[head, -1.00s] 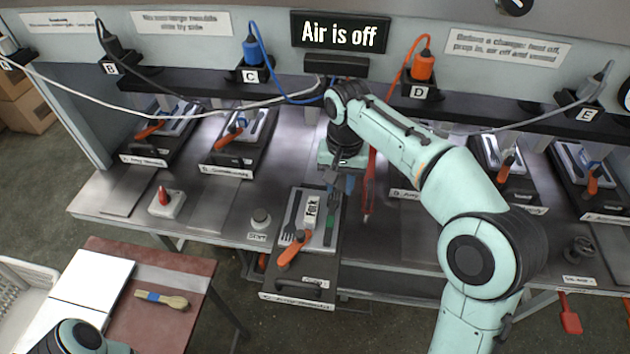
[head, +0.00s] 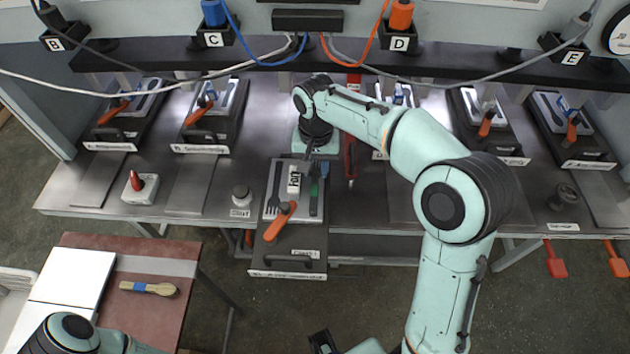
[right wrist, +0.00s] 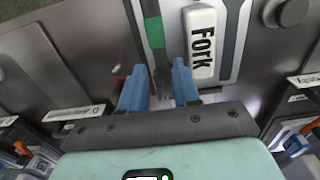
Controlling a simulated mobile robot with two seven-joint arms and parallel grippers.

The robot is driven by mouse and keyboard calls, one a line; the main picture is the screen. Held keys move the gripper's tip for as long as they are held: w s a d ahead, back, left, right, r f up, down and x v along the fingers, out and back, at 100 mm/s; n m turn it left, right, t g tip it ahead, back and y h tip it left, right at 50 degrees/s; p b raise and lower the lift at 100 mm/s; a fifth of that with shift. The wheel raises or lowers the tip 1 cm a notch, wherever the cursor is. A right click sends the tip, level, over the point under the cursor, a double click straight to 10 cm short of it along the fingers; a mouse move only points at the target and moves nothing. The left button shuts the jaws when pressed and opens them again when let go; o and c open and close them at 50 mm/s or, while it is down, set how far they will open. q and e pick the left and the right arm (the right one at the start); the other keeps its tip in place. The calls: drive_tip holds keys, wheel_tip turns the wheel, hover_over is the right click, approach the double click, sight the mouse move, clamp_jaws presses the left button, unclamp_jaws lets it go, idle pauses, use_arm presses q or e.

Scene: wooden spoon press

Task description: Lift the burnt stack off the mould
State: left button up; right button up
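The fork mould (head: 284,243) is drawn out at the front of the bench, with an orange-handled clamp (head: 280,220) on it. The burnt stack (head: 314,196), a dark strip with a green band, lies at the right of its plate, beside a white "Fork" block (head: 294,180). My right gripper (head: 318,166) is over the far end of the plate. In the right wrist view its two blue fingers (right wrist: 159,88) are apart, with the dark tined end of the stack (right wrist: 153,35) showing between them. I see no clear contact. My left gripper is not clearly visible.
Other moulds (head: 207,125) stand in bays on both sides. A red button box (head: 140,187) and a start knob (head: 241,195) sit on the bench. A side table (head: 110,305) holds a banded spoon bundle (head: 149,288) and white panels (head: 72,284).

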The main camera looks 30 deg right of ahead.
sight(315, 178)
wheel_tip(315, 178, down, 3)
drive_tip(key=shift+a+f, duration=0.1)
drive_tip(key=shift+f, duration=0.1)
drive_tip(key=shift+c, duration=0.3)
clamp_jaws()
drive_tip(key=shift+r, duration=0.1)
